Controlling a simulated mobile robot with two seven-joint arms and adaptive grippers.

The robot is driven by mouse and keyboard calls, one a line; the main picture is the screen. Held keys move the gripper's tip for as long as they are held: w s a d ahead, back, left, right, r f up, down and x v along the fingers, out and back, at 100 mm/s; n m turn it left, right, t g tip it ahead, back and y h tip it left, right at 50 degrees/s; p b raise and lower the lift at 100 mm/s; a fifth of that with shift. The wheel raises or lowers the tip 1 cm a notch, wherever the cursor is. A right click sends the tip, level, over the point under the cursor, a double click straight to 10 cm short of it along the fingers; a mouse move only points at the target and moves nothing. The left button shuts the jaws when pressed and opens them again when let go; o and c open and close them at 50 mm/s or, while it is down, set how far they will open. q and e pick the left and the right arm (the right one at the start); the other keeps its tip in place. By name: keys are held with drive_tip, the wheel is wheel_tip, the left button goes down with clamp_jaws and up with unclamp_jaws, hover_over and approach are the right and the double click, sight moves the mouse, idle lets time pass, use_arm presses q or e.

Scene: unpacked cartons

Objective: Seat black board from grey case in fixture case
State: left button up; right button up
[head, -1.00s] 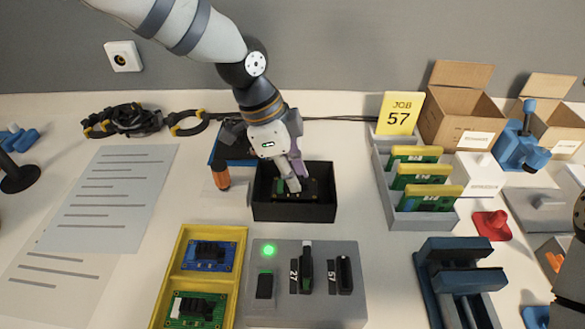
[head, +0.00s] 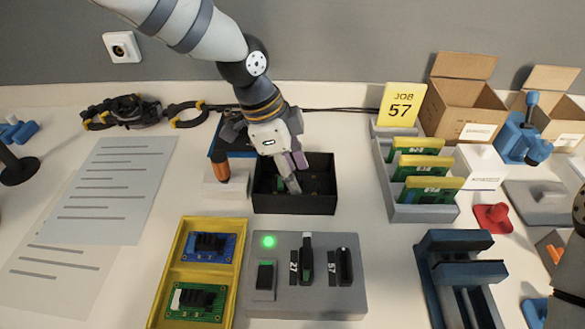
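My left gripper (head: 291,182) reaches down from above into an open black box (head: 294,205) at the middle of the bench. Its fingertips are inside the box, close to a dark board with some green (head: 312,184) on the floor. The fingers partly cover the board, and I cannot tell whether they touch it or how wide they stand. In front is a grey block (head: 330,298) with a lit green lamp (head: 268,242) and slots marked 27 and 57. I cannot tell which container is the grey case or the fixture case. My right gripper is out of view.
A yellow tray (head: 240,262) holds a blue and a green board. A grey rack (head: 424,213) holds several green boards beside a JOB 57 sign (head: 401,105). An orange-handled tool (head: 221,170) stands left of the box. A dark blue vise-like fixture (head: 455,243) is at front right.

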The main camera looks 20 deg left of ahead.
use_arm(q)
drive_tip(key=v, duration=1.2)
drive_tip(key=shift+f, duration=0.1)
